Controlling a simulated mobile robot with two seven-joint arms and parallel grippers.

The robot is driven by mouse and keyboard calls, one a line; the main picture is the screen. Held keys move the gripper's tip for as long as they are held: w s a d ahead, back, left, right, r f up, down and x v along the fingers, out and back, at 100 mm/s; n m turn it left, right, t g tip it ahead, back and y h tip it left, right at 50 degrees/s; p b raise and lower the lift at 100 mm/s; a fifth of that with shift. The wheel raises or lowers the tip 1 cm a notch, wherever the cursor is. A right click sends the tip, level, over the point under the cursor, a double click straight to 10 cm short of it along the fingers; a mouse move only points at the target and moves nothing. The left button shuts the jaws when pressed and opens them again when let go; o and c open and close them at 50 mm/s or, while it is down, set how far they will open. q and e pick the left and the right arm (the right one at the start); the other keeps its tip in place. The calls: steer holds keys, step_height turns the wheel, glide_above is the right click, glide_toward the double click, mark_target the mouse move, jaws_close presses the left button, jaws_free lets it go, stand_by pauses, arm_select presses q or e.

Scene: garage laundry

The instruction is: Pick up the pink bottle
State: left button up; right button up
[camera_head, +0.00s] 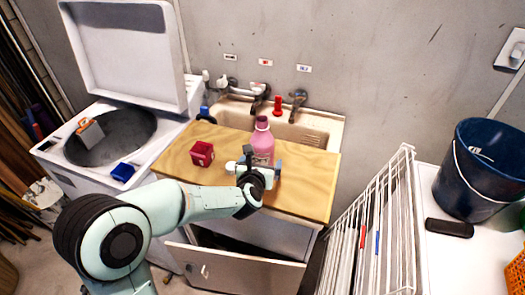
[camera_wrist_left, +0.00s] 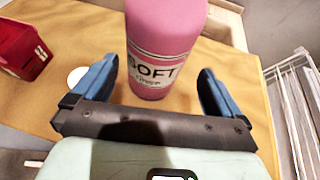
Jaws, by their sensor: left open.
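The pink bottle (camera_head: 262,143) stands upright on the wooden board (camera_head: 311,183) in front of the sink. In the left wrist view the bottle (camera_wrist_left: 163,35) shows a white label with "SOFT" on it, and its top is cut off. My left gripper (camera_head: 262,165) is at the near side of the bottle. Its two blue fingers (camera_wrist_left: 157,85) are open, one to each side of the bottle's lower part, with gaps between them and the bottle. My right gripper is not in view.
A red box (camera_head: 202,153) sits left of the bottle on the board. The sink (camera_head: 310,134) with taps lies behind. An open washing machine (camera_head: 150,160) stands left, and a white drying rack (camera_head: 375,225) stands right. A dark blue bucket (camera_head: 480,170) is farther right.

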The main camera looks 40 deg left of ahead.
mark_target(262, 157)
arm_select(q)
steer(key=x, duration=0.2)
steer(key=p+x, duration=0.1)
steer(key=x, duration=0.2)
steer(key=shift+a, duration=0.35)
steer(key=shift+s, duration=0.1)
steer(key=c, duration=1.4)
steer(key=shift+r, duration=0.15)
